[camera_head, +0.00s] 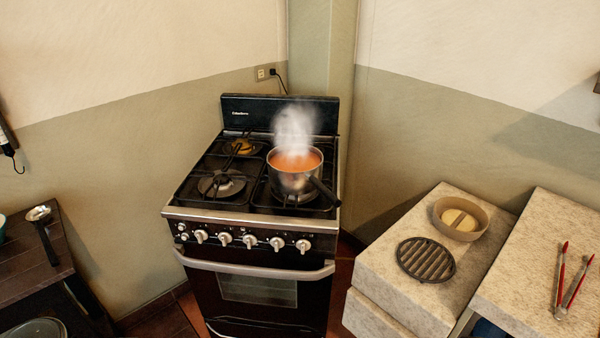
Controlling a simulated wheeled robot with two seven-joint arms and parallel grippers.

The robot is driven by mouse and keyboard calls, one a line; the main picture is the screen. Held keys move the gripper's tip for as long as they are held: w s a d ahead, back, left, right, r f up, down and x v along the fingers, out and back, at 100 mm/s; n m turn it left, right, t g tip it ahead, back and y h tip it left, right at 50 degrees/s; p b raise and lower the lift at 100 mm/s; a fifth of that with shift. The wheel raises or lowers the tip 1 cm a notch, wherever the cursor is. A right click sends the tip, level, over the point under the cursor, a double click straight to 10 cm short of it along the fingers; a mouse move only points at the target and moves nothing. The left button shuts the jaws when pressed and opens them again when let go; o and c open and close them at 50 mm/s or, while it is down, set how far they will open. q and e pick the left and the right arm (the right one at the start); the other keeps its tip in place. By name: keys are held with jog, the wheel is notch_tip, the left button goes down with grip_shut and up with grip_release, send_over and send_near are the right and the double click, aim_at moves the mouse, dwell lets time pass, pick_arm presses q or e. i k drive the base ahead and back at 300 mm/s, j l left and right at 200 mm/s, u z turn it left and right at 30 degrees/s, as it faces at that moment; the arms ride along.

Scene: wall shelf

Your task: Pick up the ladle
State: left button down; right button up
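The ladle (45,231) lies on the dark wooden counter (20,272) at the left edge of the head view. Its small metal bowl (38,213) is toward the back and its dark handle runs toward the front. Nothing covers it. Neither my left nor my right gripper is in view.
A stove (250,232) stands in the middle with a steaming pot of orange liquid (295,160). On the right, pale stone counters hold a round tan dish (478,226), a dark round grate (426,260) and red-handled tongs (572,282). A dark hanging object (8,140) is at far left.

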aim_at(40, 215)
jog(key=u, duration=1.95)
jog(key=z, duration=1.5)
jog(key=i+j, duration=0.3)
jog(key=j, duration=0.15)
jog(key=i+j, duration=0.25)
jog(key=j, duration=0.15)
jog(key=i+j, duration=0.3)
jog(key=j, duration=0.15)
jog(key=i+j+z, duration=0.1)
jog(key=i+j, duration=0.2)
jog(key=j, duration=0.15)
